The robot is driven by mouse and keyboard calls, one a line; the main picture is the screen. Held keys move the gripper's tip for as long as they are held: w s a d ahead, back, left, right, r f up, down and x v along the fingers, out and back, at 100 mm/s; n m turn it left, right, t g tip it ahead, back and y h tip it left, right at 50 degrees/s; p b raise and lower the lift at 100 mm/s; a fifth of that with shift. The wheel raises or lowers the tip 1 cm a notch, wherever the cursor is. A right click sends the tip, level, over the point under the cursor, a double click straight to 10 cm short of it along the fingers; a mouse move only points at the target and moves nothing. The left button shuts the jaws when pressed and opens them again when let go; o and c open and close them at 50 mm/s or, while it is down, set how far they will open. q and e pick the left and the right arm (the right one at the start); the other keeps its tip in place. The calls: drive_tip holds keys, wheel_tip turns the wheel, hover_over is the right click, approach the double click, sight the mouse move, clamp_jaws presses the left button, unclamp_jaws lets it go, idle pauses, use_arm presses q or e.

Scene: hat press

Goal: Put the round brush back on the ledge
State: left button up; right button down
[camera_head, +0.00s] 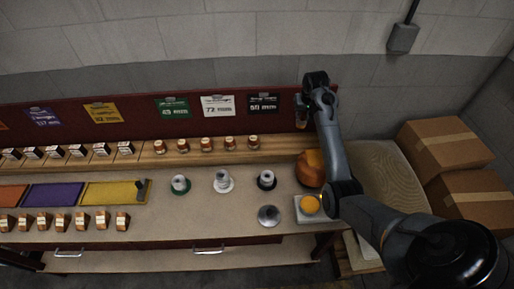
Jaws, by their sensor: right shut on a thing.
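My right gripper (302,104) is at the back right of the bench, beside the red back board. It is shut on a small, partly hidden tan and dark thing (301,121), which looks like the round brush and is held upright. It appears above the right end of the wooden ledge (279,151); I cannot tell whether it touches the ledge. The ledge runs along the back of the bench. My left gripper is not in view.
Several small brown-capped jars (207,144) stand on the ledge. An orange-brown rounded form (311,168) lies close by my right arm. Cardboard boxes (443,147) are at right.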

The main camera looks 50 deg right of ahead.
wheel_tip(320, 180, down, 4)
drive_tip(key=s+d+b, duration=0.2)
drive_tip(key=s, duration=0.1)
drive_tip(key=shift+w+a+f+b, duration=0.25)
drive_tip(key=shift+w+a+f, duration=0.5)
drive_tip(key=shift+w+f, duration=1.1)
drive_tip(key=shift+w+a+f+b, duration=0.2)
drive_tip(key=shift+w+a+f, duration=0.6)
drive_tip(key=shift+w+f, duration=1.05)
drive_tip(key=shift+w+a+f+b, duration=0.25)
drive_tip(key=shift+w+a+f, duration=0.5)
drive_tip(key=shift+w+f, duration=1.1)
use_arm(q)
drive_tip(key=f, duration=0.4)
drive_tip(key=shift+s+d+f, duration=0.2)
use_arm(e)
drive_tip(key=shift+f, duration=0.2)
drive_tip(key=c, duration=0.9)
unclamp_jaws()
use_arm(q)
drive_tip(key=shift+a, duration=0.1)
use_arm(e)
drive_tip(key=shift+o, duration=0.2)
